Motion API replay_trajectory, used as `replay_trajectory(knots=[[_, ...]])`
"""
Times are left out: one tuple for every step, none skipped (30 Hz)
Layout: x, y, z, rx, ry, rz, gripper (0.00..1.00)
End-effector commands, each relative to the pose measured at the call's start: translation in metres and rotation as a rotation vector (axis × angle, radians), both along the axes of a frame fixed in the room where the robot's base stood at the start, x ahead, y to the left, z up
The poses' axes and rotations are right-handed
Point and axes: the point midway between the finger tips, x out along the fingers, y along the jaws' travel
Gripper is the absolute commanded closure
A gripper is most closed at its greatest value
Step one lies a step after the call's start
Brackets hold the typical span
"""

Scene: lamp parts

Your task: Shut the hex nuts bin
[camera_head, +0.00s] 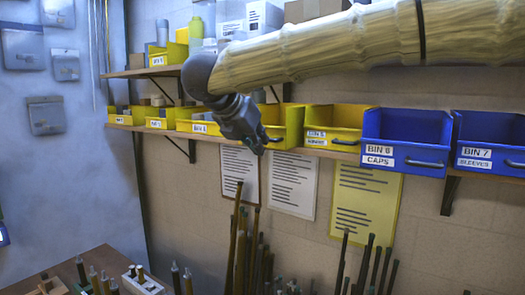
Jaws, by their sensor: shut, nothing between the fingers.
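A row of labelled bins with front handles sits on the long wall shelf. I cannot read "hex nuts" on any label, so I cannot tell which bin it is. My gripper (257,149) is shut and empty, pointing down in front of the yellow bins. It hangs by the left part of a yellow bin (291,117) whose label is hidden behind it. The yellow bin labelled BIN 5 (345,117) is just right of that one; its lower word is too small to read surely. I cannot tell whether the gripper touches a bin.
Blue bins BIN 6 CAPS (402,127) and BIN 7 SLEEVES (488,133) stand at right. Smaller yellow bins (160,117) continue left on the shelf (140,129). An upper shelf (140,72) holds bottles and boxes. Dark rods (240,250) stand below; papers (293,184) hang under the shelf.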

Motion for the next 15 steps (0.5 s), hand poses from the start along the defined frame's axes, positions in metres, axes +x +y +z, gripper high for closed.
replay_trajectory(knots=[[0.011,-0.007,-0.004,0.003,-0.001,-0.004,1.0],[0.017,-0.011,-0.004,0.003,0.0,-0.003,1.0],[0.026,-0.015,-0.004,0.003,-0.001,-0.003,1.0],[0.031,-0.018,-0.004,0.002,0.0,-0.002,1.0],[0.036,-0.022,-0.003,0.002,0.0,-0.001,1.0],[0.042,-0.025,-0.003,0.002,0.0,-0.002,1.0],[0.046,-0.028,-0.002,0.002,0.0,-0.001,1.0],[0.049,-0.03,-0.002,0.001,0.001,-0.001,1.0],[0.053,-0.033,-0.001,0.001,0.0,-0.002,1.0],[0.055,-0.035,-0.001,0.001,0.0,-0.002,1.0],[0.056,-0.035,0.0,0.0,-0.001,-0.002,1.0],[0.057,-0.036,0.0,0.0,-0.001,-0.002,1.0],[0.057,-0.037,0.0,0.0,-0.002,-0.002,1.0],[0.058,-0.037,0.001,0.0,-0.002,-0.002,1.0],[0.058,-0.037,0.001,0.0,-0.003,-0.003,1.0]])
